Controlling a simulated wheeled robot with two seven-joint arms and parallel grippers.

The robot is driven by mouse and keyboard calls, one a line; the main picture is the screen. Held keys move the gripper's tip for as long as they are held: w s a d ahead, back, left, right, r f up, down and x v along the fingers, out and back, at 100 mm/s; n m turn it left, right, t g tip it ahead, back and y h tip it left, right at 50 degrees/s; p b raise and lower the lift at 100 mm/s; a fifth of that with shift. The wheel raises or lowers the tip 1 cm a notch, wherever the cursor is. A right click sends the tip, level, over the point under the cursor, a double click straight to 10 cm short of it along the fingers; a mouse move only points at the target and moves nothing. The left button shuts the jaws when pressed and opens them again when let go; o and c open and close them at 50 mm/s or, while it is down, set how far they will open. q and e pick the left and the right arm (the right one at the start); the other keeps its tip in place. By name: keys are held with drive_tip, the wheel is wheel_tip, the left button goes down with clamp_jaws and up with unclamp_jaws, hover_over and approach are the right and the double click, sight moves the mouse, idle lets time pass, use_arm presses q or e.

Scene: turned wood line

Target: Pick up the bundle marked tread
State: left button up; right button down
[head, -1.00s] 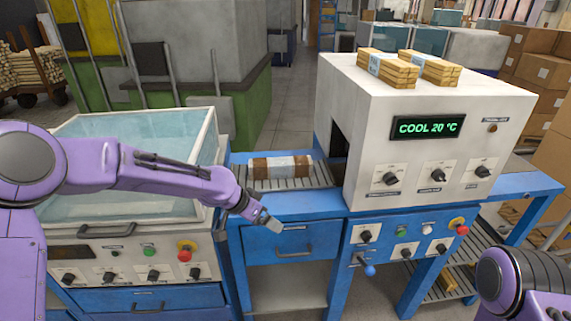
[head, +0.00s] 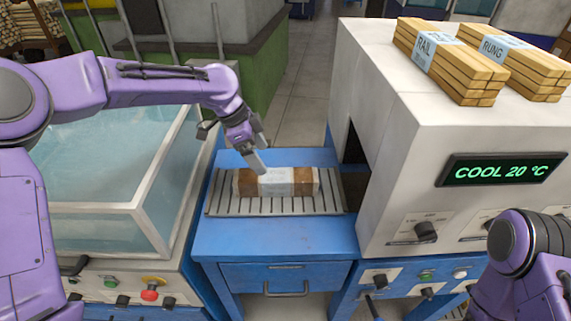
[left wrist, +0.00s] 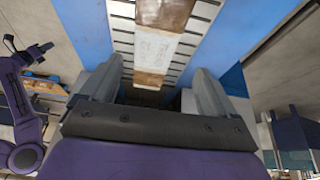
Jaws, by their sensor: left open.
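A bundle (head: 276,182) of brown wood with a whitish paper band lies on the slatted bed left of the cooling machine. It also shows in the left wrist view (left wrist: 155,47), where the print on its band is too faint to read. My left gripper (head: 256,163) is over the bundle, pointing down. In the left wrist view my left gripper (left wrist: 153,85) has its fingers apart, with the bundle's line between them and nothing held. Two pale bundles lie on the machine's top, one marked RAIL (head: 440,60) and one marked RUNG (head: 510,60).
The white machine (head: 400,150) reads COOL 20 °C and has a dark opening facing the slatted bed (head: 225,205). A glass-topped tank (head: 110,215) stands to the left. The blue table front (head: 275,240) is clear.

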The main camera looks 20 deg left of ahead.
sight(274, 176)
use_arm(q)
drive_tip(key=shift+x, duration=0.75)
drive_tip(key=shift+s+d+f+p, duration=0.2)
drive_tip(key=shift+s+d+f, duration=0.1)
drive_tip(key=shift+f, duration=0.15)
drive_tip(key=shift+s+d+f+p, duration=0.2)
drive_tip(key=shift+d+f, duration=0.1)
drive_tip(key=shift+f, duration=0.15)
drive_tip(key=shift+s+d+f, duration=0.15)
drive_tip(key=shift+d+f, duration=0.1)
drive_tip(key=p+x, duration=0.1)
drive_tip(key=x, duration=0.2)
drive_tip(key=w+x, duration=0.1)
drive_tip(key=x, duration=0.2)
drive_tip(key=shift+w+a+r+p, duration=0.1)
drive_tip(key=shift+p, duration=0.25)
drive_tip(key=shift+s+r, duration=0.15)
drive_tip(key=shift+s, duration=0.1)
drive_tip(key=c, duration=1.3)
use_arm(e)
wheel_tip(274, 176, up, 3)
drive_tip(key=shift+s+f, duration=0.1)
drive_tip(key=shift+f, duration=0.1)
